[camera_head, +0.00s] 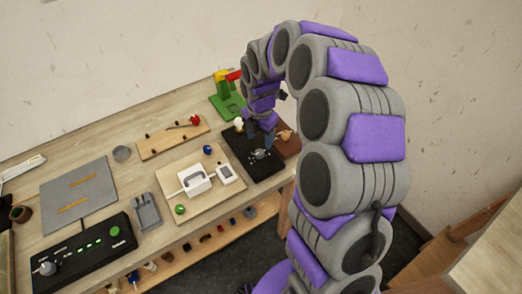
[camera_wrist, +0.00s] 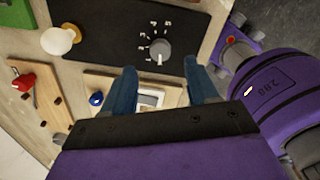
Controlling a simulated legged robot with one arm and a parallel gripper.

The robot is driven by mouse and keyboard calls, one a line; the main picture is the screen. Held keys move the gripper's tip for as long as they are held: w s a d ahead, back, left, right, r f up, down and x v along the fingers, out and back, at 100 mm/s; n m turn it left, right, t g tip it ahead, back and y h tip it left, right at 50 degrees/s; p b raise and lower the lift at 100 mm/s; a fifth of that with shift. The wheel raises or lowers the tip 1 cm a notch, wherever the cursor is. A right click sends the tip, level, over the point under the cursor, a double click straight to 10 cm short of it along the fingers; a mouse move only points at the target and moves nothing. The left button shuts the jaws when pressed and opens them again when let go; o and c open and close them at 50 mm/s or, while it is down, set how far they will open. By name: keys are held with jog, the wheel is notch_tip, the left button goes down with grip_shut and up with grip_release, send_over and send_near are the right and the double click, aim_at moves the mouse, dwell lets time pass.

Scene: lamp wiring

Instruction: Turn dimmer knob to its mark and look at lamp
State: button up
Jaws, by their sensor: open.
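The dimmer knob (camera_wrist: 160,48) is a grey round knob on a black panel (camera_wrist: 100,28), with white marks around its left and upper side in the wrist view. A pale line on the knob points toward the bottom of that view. The knob also shows in the head view (camera_head: 259,154). My gripper (camera_wrist: 161,68) is open, its two blue fingers apart and pointing toward the knob, with nothing between them. I cannot tell how far the fingertips are above the panel. A white bulb (camera_wrist: 60,40) stands beside the panel; I cannot tell whether it is lit.
A wooden board with a white switch box (camera_head: 194,180) lies left of the panel. A board with a red part (camera_head: 172,138) and a green stand (camera_head: 227,100) are behind. A black box with green buttons (camera_head: 85,255) is at the front left.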

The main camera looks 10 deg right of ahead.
aim_at(260, 151)
jog(key=f, duration=0.3)
jog(key=f+b, duration=0.1)
jog(key=f, duration=0.1)
jog(key=shift+a+f, duration=0.3)
jog(key=shift+a, duration=0.1)
jog(key=shift+d+f, duration=0.45)
jog(key=shift+d, duration=0.2)
jog(key=shift+a, duration=0.4)
jog(key=shift+c, duration=0.4)
jog(key=shift+a, duration=0.25)
jog(key=c, duration=0.3)
jog(key=shift+d, duration=0.3)
jog(key=c, duration=0.5)
jog(key=shift+c, duration=0.8)
